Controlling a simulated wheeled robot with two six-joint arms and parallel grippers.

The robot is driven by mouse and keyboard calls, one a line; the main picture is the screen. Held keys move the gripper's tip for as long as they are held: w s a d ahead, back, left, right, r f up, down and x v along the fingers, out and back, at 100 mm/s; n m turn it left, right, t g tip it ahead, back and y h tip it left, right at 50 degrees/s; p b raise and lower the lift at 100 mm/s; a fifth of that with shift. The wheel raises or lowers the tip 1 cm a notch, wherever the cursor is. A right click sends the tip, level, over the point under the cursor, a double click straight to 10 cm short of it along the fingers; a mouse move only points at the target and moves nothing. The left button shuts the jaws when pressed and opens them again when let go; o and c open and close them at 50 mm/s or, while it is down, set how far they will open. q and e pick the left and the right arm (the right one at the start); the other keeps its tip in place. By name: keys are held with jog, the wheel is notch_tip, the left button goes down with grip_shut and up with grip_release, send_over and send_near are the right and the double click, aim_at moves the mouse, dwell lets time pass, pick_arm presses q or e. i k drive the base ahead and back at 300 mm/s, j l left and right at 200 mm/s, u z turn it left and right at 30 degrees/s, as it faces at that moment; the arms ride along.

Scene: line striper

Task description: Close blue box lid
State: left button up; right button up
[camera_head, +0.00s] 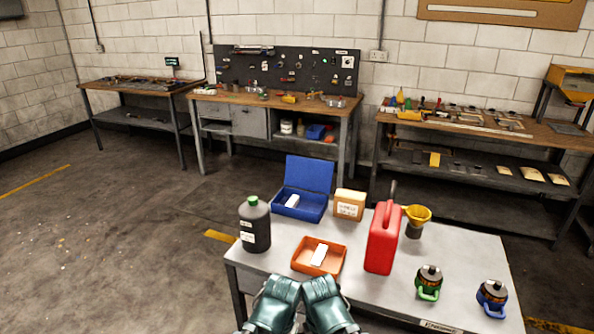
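The blue box (301,207) sits near the back left of the grey table, with its lid (309,174) standing open at the back. A white item (292,201) lies inside it. Two teal parts of my arms show side by side at the bottom edge, in front of the table's near edge. They are well short of the blue box and do not touch it. Whether the fingers are open or shut is not visible.
On the table (453,256), a dark bottle (255,226) stands left of the box and an orange tray (319,257) lies in front. A cardboard box (348,205), red canister (383,240), yellow funnel (417,213), and green-handled (429,282) and blue-handled (492,297) containers stand to the right.

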aim_at(317, 176)
jog(key=u, duration=1.65)
jog(key=i+u, duration=0.1)
jog(key=u, duration=0.15)
jog(key=i+u, duration=0.25)
jog(key=i+z, duration=0.1)
jog(key=i, duration=0.7)
jog(key=i+j, duration=0.15)
jog(key=i, duration=0.6)
jog(key=i+z, duration=0.5)
jog(key=i+j+z, duration=0.1)
jog(key=i+z, duration=0.4)
jog(key=i+l+z, duration=0.15)
jog(key=i+z, duration=0.65)
jog(key=z, duration=0.15)
jog(key=i+j+z, duration=0.1)
jog(key=i+z, duration=0.75)
jog(key=i, duration=1.2)
jog(key=i+z, duration=0.3)
jog(key=i, duration=0.15)
jog(key=i+j+z, duration=0.1)
jog(key=i+z, duration=0.15)
jog(key=i, duration=0.25)
jog(key=i+j+z, duration=0.3)
jog(key=i, duration=0.15)
jog(key=i+l+z, duration=0.15)
jog(key=z, duration=0.25)
jog(key=i+z, duration=0.95)
jog(key=z, duration=0.25)
